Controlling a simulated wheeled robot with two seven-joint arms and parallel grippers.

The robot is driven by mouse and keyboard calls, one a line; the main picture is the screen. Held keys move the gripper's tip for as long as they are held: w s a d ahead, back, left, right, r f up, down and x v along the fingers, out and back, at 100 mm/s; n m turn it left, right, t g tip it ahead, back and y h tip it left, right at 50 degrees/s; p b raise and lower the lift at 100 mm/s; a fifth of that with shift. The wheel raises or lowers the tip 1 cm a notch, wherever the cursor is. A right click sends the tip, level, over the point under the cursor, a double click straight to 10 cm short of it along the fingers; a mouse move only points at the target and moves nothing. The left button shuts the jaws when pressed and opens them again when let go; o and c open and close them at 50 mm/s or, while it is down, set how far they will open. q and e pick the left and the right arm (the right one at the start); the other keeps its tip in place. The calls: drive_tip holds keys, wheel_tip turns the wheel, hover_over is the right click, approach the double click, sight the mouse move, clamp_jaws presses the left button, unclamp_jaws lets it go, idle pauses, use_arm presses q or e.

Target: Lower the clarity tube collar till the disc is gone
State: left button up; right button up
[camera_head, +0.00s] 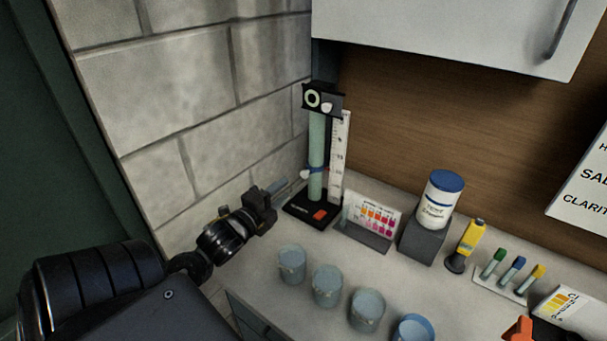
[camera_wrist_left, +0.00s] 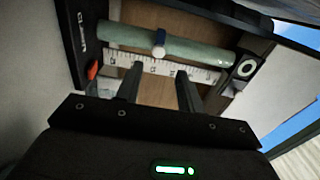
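The clarity tube (camera_head: 317,140) is a pale green upright cylinder on a black base (camera_head: 300,211), at the back left of the counter. Its collar (camera_head: 316,169) is a thin blue band with a white knob, low on the tube. In the left wrist view the white knob (camera_wrist_left: 158,44) shows beyond my fingers. A black head with a pale ring (camera_head: 313,99) tops the tube. I cannot make out a disc inside the tube. My left gripper (camera_head: 284,184) is just left of the collar, fingers apart and empty, short of the knob. My right gripper is out of view.
A white ruled scale (camera_head: 340,150) stands right of the tube. A colour card (camera_head: 374,216) stands beside the base. Several cups (camera_head: 292,264) line the counter's front. A white tub (camera_head: 439,200) on a grey block is further right. The block wall is close on the left.

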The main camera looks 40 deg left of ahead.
sight(303, 176)
use_arm(q)
drive_tip(key=w, duration=0.3)
drive_tip(key=w+p, duration=0.1)
drive_tip(key=w, duration=0.2)
drive_tip(key=w+a+p, duration=0.1)
drive_tip(key=w, duration=0.2)
drive_tip(key=shift+w+f, duration=0.1)
drive_tip(key=shift+w, duration=0.45)
drive_tip(key=shift+s, duration=0.1)
drive_tip(key=shift+c, duration=1)
clamp_jaws()
